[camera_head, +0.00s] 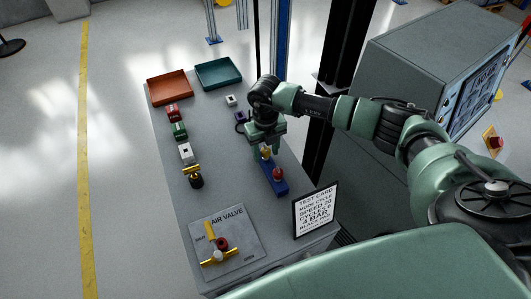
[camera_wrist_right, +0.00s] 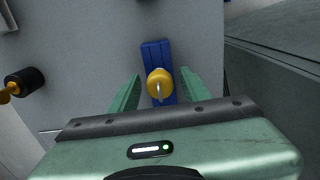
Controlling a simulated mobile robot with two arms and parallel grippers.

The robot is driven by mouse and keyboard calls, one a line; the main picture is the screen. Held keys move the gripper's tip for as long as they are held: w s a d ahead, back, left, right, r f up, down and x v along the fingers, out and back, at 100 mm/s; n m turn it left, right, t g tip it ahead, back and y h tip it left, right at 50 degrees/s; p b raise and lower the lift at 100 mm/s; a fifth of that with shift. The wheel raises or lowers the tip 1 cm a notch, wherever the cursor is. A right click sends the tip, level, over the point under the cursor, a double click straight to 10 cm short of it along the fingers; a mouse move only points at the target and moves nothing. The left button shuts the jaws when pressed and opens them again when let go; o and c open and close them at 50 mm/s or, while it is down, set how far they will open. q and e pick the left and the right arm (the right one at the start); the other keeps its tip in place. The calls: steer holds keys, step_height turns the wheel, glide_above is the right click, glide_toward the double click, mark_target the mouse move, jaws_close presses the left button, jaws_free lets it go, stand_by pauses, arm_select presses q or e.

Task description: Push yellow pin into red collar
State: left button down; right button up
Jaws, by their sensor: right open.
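The yellow pin (camera_head: 266,153) has a round yellow head and stands at the far part of a blue block (camera_head: 273,182) on the grey table. It also shows in the right wrist view (camera_wrist_right: 159,83), with a thin light bar across its head. A red rounded part (camera_head: 278,174), which looks like the red collar, sits on the near part of the block. It does not show in the right wrist view. My right gripper (camera_wrist_right: 160,74) is open, its fingers on either side of the yellow head with gaps visible. My left gripper is not in view.
Red, green and white blocks and a black-and-yellow part (camera_head: 195,179) line the left. An orange tray (camera_head: 169,88) and a teal tray (camera_head: 218,73) lie behind. A dark post (camera_head: 328,110) rises at the right.

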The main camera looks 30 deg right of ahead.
mark_target(265, 149)
jaws_close()
steer(key=shift+r, duration=0.15)
steer(key=shift+r+p, duration=1.2)
steer(key=shift+r, duration=0.5)
steer(key=shift+r, duration=0.15)
steer(key=shift+r+p, duration=1.3)
steer(key=shift+r, duration=0.6)
